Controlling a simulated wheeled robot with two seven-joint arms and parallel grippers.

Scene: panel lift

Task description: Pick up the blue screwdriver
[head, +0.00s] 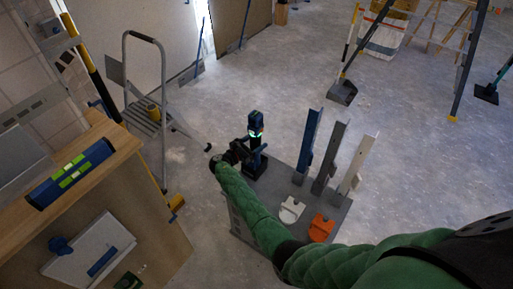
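A blue and black upright tool (256,122) with a glowing pale-green band stands on the grey platform in the head view; it may be the blue screwdriver, but it is too small to be sure. My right gripper (246,150), dark at the end of the green-sleeved arm, is at the tool's left side, overlapping its lower part. The fingers blend with the dark tool, so I cannot tell whether they are open or shut, or touching it. My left gripper is not in view.
The grey platform (268,196) also bears blue (309,138), dark grey (329,158) and white (357,163) upright profiles, plus white (291,209) and orange (321,228) pieces. A wooden workbench (120,143) with a blue-green level (70,175) and a stepladder (163,95) stand left.

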